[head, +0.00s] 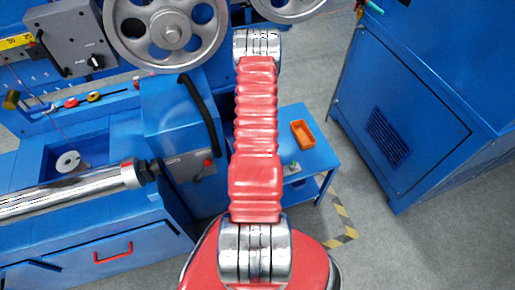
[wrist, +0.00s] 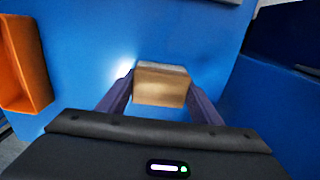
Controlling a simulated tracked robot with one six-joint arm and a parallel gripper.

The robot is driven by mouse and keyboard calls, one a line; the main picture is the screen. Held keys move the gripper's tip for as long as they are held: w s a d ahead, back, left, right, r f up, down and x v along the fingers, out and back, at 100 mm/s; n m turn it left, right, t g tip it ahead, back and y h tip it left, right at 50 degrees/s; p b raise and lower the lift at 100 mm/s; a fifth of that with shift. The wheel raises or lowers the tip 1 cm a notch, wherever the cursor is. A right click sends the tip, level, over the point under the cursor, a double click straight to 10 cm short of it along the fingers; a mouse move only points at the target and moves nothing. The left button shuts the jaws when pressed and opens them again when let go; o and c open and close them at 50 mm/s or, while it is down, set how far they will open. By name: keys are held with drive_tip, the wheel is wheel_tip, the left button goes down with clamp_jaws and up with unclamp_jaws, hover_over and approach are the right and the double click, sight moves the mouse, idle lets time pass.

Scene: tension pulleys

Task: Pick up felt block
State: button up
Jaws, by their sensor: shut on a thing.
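The felt block shows in the wrist view as a small tan-brown block (wrist: 160,86) with a greyish top edge. My gripper (wrist: 160,93) has one dark finger on each side of it and is shut on it. A blue surface lies behind the block; I cannot tell whether the block touches it. In the head view my red arm covers the middle, and neither the gripper nor the block can be made out there.
An orange tray (wrist: 22,65) is at the left of the wrist view; an orange tray (head: 303,134) also sits on the small blue table (head: 322,156) in the head view. A blue machine stands left, a blue cabinet (head: 410,110) right. Grey floor lies between.

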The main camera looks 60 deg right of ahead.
drive_tip(key=shift+r, duration=0.1)
drive_tip(key=shift+c, duration=0.4)
drive_tip(key=shift+r, duration=4.9)
